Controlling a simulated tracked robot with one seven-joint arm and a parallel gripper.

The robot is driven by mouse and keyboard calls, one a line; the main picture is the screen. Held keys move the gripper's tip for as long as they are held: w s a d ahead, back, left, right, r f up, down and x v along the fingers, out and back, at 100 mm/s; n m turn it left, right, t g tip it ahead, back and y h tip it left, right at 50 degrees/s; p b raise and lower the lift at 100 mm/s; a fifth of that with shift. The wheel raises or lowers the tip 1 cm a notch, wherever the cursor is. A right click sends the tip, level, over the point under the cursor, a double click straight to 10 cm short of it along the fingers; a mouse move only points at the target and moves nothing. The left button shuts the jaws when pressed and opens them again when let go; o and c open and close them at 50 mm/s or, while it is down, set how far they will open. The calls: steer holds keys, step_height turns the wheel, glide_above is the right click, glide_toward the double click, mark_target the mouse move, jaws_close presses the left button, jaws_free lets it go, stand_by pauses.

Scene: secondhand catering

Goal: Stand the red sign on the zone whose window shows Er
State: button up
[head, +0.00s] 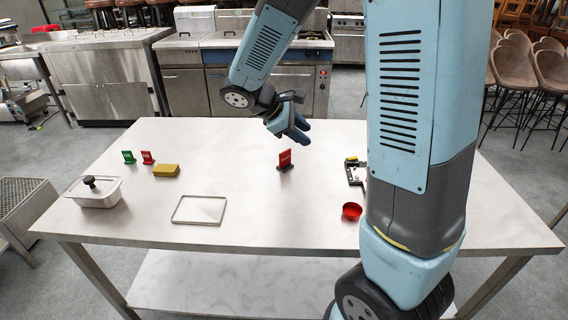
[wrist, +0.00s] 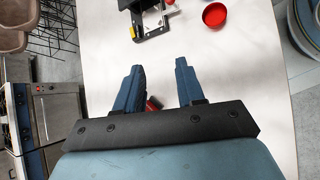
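A red sign (head: 285,160) stands upright on the table, right of its middle. A second red sign (head: 147,157) stands at the back left beside a green sign. My gripper (head: 293,130) is above and just behind the nearer red sign, apart from it in the head view. In the wrist view my gripper (wrist: 158,80) has its two blue fingers spread and nothing clasped. A red piece (wrist: 153,103), likely the nearer sign, shows between and below the fingers, partly hidden by the gripper. No zone window or Er reading is legible in either view.
A green sign (head: 129,157), yellow block (head: 166,170), white lidded container (head: 95,195) and thin-rimmed square tray (head: 199,222) are on the left. A black-and-metal device (head: 353,172) and red bowl (head: 351,211) are on the right, partly beside my arm.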

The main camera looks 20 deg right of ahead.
steer(key=w+a+f+n+t+h, duration=0.2)
steer(key=w+a+f+n+h, duration=0.1)
steer(key=w+a+f+n, duration=0.25)
steer(key=n+t+h, duration=0.1)
steer(key=n+t, duration=0.3)
steer(key=n, duration=0.1)
glide_toward(285, 151)
steer(key=x, duration=0.5)
steer(key=shift+f, duration=0.45)
steer(key=shift+r+x, duration=0.1)
steer(key=shift+x, duration=1.2)
steer(key=shift+r+x, duration=0.15)
steer(key=shift+x, duration=1.15)
steer(key=shift+w, duration=0.15)
steer(key=shift+c, duration=0.4)
jaws_close()
